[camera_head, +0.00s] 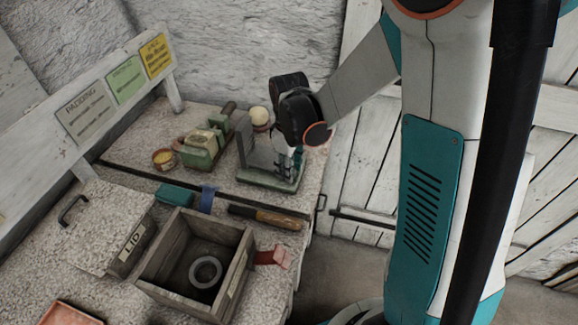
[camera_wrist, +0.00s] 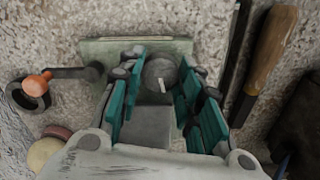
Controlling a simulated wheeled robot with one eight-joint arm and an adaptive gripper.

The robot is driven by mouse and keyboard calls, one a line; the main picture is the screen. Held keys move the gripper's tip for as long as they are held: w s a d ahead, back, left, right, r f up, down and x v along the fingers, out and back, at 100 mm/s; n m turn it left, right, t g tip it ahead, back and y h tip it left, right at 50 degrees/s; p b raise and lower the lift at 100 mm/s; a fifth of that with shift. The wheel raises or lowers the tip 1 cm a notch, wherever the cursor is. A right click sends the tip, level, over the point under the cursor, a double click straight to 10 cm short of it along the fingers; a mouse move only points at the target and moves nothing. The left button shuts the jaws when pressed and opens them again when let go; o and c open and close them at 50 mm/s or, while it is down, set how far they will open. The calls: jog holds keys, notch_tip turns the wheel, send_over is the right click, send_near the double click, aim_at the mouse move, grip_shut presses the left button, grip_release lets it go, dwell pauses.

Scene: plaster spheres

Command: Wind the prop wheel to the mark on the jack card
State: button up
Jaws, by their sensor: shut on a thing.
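The prop wheel (camera_wrist: 158,68) is a round grey knob with a short white line on its face, seen in the wrist view. My gripper (camera_wrist: 158,88) has its teal fingers on either side of the wheel and is shut on it. The white line leans slightly off upright. The wheel belongs to a grey device on a pale green base (camera_head: 262,178) at the back right of the bench in the head view. There my gripper (camera_head: 290,160) comes down over the device and hides the wheel. A yellow card (camera_head: 157,55) hangs on the rail; its small text is hard to read.
A green vise-like device (camera_head: 201,148) stands left of the base. In front are an open wooden box (camera_head: 165,262) with a grey ring (camera_head: 205,272) inside, a lid (camera_head: 105,232) and a wooden-handled tool (camera_head: 265,216). In the wrist view, an orange-knobbed lever (camera_wrist: 72,73) lies left.

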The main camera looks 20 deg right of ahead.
jog(key=shift+m, duration=1)
jog(key=o, duration=1.1)
notch_tip(320, 180, up, 12)
